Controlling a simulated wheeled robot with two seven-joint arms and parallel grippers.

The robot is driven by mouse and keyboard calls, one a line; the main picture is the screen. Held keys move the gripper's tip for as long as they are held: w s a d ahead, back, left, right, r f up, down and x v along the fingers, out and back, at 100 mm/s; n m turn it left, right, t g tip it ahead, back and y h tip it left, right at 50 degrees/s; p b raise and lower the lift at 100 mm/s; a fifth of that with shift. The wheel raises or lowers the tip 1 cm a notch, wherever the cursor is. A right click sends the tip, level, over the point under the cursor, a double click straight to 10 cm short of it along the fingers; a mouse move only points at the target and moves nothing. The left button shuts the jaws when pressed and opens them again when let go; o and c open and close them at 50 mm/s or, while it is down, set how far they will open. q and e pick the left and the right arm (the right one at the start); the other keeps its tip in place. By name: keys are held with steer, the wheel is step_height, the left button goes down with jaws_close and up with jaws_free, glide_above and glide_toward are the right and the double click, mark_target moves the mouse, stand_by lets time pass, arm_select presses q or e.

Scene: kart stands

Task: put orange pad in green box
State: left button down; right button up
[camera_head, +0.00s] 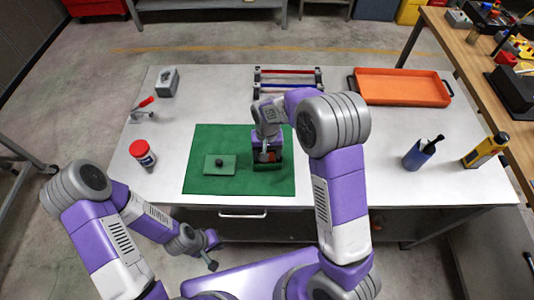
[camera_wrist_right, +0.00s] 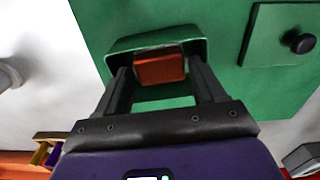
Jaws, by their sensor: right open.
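A green box (camera_wrist_right: 155,42) stands open on the green mat (camera_head: 215,140); in the head view the box (camera_head: 268,166) is partly covered by my right arm. The orange pad (camera_wrist_right: 160,67) lies inside the box, between the fingers of my right gripper (camera_wrist_right: 160,80). The right fingers are spread and reach down to the box opening, with gaps beside the pad. The green lid (camera_head: 220,165) with a black knob lies flat on the mat, left of the box. My left gripper (camera_head: 209,252) hangs in front of the table, away from the objects; its jaw opening is unclear.
A red-capped jar (camera_head: 142,152), a red-handled clamp (camera_head: 142,109) and a grey block (camera_head: 167,82) are at left. A rack (camera_head: 287,82) and an orange tray (camera_head: 402,87) stand at the back. A blue container (camera_head: 418,155) and yellow bottle (camera_head: 484,150) are at right.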

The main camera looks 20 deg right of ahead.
step_height(320, 180, up, 11)
steer(key=p, duration=0.1)
steer(key=shift+r+p, duration=0.2)
steer(key=shift+p, duration=0.15)
stand_by(0.3)
